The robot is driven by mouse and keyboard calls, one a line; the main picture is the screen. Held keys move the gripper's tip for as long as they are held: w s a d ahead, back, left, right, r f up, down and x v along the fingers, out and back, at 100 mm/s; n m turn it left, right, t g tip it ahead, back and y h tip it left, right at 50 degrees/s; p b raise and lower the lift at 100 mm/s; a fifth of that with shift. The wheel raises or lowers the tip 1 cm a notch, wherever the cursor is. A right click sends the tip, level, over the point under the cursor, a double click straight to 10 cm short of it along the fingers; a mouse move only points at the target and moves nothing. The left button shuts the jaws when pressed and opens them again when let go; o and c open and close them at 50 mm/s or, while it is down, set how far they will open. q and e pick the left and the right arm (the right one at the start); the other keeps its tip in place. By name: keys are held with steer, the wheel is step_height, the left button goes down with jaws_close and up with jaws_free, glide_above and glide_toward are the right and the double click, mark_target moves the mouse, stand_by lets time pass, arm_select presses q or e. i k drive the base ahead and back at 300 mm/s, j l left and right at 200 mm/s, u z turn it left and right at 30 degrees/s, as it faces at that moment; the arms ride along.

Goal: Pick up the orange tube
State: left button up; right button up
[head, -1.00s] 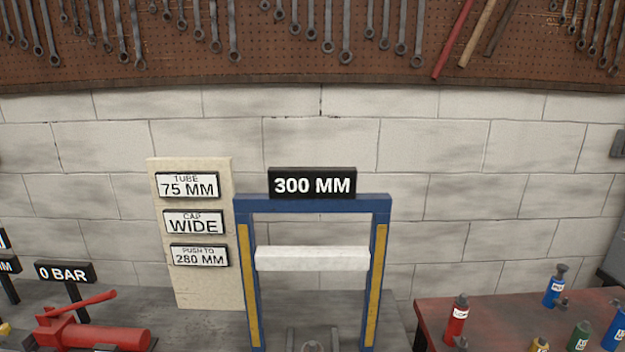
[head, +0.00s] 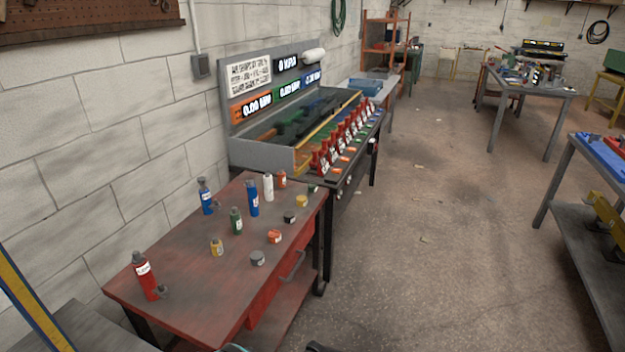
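An orange tube (head: 281,180) stands upright at the far end of the red table, just right of a white tube (head: 268,187). A shorter orange piece (head: 274,237) sits nearer, towards the table's right edge. No gripper can be made out. Two small dark shapes cut the bottom edge of the head view; I cannot tell what they are.
The red table (head: 190,285) also holds a tall blue tube (head: 253,198), a green tube (head: 236,220), a red tube (head: 145,275) and several short pieces. Behind it stands a grey bench (head: 262,155) with red levers. Open floor (head: 430,260) lies to the right.

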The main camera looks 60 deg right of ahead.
mark_target(281, 174)
steer(key=z, duration=1.75)
steer(key=u, duration=2.05)
steer(key=z, duration=2.05)
steer(key=u, duration=0.4)
steer(key=i+l+u, duration=0.5)
steer(key=l, duration=0.15)
steer(key=i+l+u, duration=0.15)
steer(key=l+u, duration=0.15)
